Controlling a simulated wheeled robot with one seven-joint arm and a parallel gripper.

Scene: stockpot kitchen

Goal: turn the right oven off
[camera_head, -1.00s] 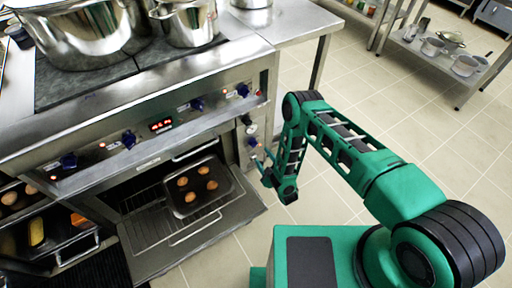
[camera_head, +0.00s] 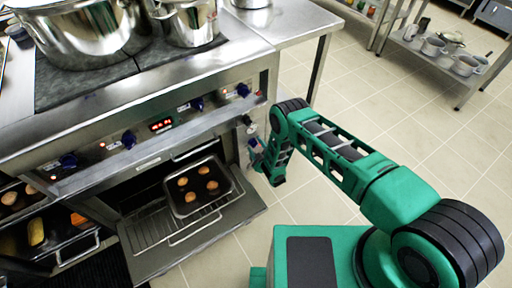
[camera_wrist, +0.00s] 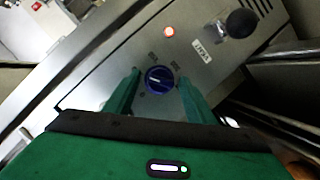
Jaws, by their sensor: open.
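A round blue knob (camera_wrist: 159,79) with a pale pointer mark sits on a steel panel in the wrist view. A lit red lamp (camera_wrist: 169,31) is near it. My gripper (camera_wrist: 160,86) is open, with one green finger on each side of the knob; I cannot tell whether they touch it. In the head view my gripper (camera_head: 257,158) is at the narrow panel right of the right oven (camera_head: 150,205), and the knob there is hidden. That oven's door is down, with a dark tray (camera_head: 188,209) of several round baked pieces on its rack.
A black knob (camera_wrist: 240,23) and a small label stand right of the blue knob. Several blue knobs and a red display (camera_head: 161,125) line the upper panel. Large pots (camera_head: 75,35) stand on the stove top.

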